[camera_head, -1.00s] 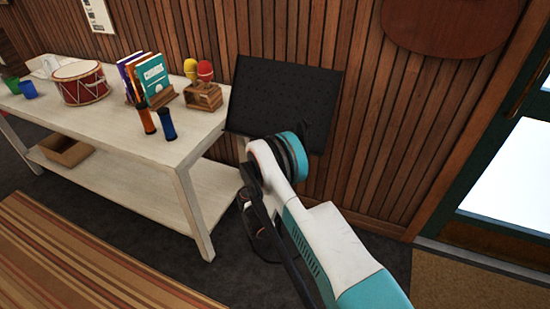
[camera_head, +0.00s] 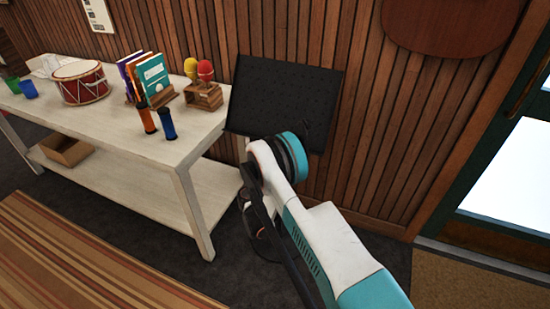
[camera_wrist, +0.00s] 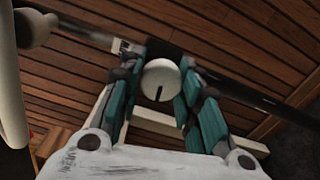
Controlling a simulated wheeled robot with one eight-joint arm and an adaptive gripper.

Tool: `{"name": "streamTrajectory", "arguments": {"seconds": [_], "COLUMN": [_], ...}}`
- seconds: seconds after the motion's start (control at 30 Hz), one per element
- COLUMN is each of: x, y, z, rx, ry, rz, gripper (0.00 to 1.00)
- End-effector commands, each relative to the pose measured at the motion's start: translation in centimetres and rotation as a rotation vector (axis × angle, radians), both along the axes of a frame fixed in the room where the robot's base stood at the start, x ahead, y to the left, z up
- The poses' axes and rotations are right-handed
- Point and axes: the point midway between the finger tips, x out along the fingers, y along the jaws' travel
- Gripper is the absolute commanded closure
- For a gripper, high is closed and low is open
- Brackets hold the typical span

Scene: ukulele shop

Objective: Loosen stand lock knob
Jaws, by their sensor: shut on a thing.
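The stand's black perforated desk (camera_head: 285,100) is tilted in front of the slatted wall, right of the table. Its lower part is largely hidden behind my arm in the head view. In the wrist view, the round, pale lock knob (camera_wrist: 161,72) with a dark line on its face sits beside the stand's dark pole (camera_wrist: 225,86). My gripper (camera_wrist: 160,82) has its teal-padded fingers on either side of the knob, shut on it. The gripper is hard to make out in the head view.
A pale table (camera_head: 190,152) stands left of the stand, holding a red drum (camera_head: 80,84), books (camera_head: 155,74), maracas (camera_head: 205,70) and shakers (camera_head: 167,123). A striped rug (camera_head: 80,265) lies in front. A door (camera_head: 505,150) is at the right.

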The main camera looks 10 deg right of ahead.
Motion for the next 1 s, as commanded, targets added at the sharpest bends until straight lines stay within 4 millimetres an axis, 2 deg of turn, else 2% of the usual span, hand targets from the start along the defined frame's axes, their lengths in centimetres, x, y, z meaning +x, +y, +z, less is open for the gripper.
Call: {"name": "streamTrajectory", "arguments": {"seconds": [0.4, 0.43, 0.5, 0.53, 1.0], "x": [0.05, 0.05, 0.05, 0.04, 0.01], "y": [0.15, 0.16, 0.15, 0.14, 0.03], "z": [-0.03, -0.04, -0.03, -0.03, 0.0], "rx": [-0.005, -0.005, -0.005, -0.005, 0.035], "ry": [0.005, 0.004, 0.004, 0.004, -0.025], "rz": [0.003, 0.003, 0.003, 0.003, 0.001], "gripper": [0.92, 0.66, 0.5, 0.48, 0.48]}}
